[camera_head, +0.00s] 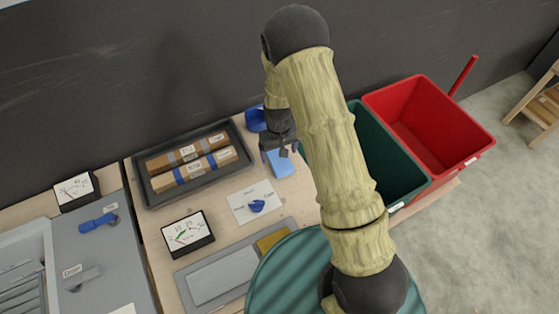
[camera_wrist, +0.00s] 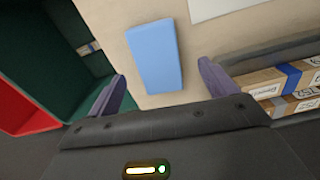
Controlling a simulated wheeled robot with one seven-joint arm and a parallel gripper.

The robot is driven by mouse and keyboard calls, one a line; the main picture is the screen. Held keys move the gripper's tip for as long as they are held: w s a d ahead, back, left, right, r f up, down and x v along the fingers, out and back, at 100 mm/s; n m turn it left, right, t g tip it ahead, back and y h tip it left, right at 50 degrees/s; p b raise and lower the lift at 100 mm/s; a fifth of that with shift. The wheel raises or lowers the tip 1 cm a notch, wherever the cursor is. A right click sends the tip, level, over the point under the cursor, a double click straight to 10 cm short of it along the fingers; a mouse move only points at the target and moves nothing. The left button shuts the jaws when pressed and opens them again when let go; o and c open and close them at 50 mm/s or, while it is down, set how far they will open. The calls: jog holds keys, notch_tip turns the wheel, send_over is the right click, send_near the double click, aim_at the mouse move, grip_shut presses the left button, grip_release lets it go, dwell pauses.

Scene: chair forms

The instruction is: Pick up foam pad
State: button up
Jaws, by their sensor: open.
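The foam pad is a light blue rectangular block (camera_head: 280,163) lying flat on the wooden table, left of the green bin. In the wrist view the foam pad (camera_wrist: 157,56) lies ahead of and between my gripper's two purple fingers. My gripper (camera_head: 279,152) is open and empty, and it hangs by the far end of the pad. It also shows at the bottom of the wrist view (camera_wrist: 160,92). The fingers do not appear to touch the pad. The exact height above the table is hard to tell.
A dark tray (camera_head: 146,197) with cardboard boxes lies left of the pad. A white card with a blue knob (camera_head: 257,205) is in front. A green bin (camera_head: 388,165) and a red bin (camera_head: 432,120) stand to the right. A blue object (camera_head: 255,120) sits behind my gripper.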

aim_at(279, 159)
jog(key=shift+w+d+f+p, duration=0.1)
jog(key=shift+w+f+p, duration=0.1)
jog(key=shift+f+p, duration=0.8)
jog(key=shift+w+f+p, duration=0.15)
jog(key=shift+f+p, duration=0.2)
jog(key=shift+f, duration=1.25)
jog(key=c, duration=1.1)
jog(key=shift+o, duration=0.2)
jog(key=shift+r, duration=0.1)
notch_tip(279, 159, up, 10)
jog(key=b, duration=0.3)
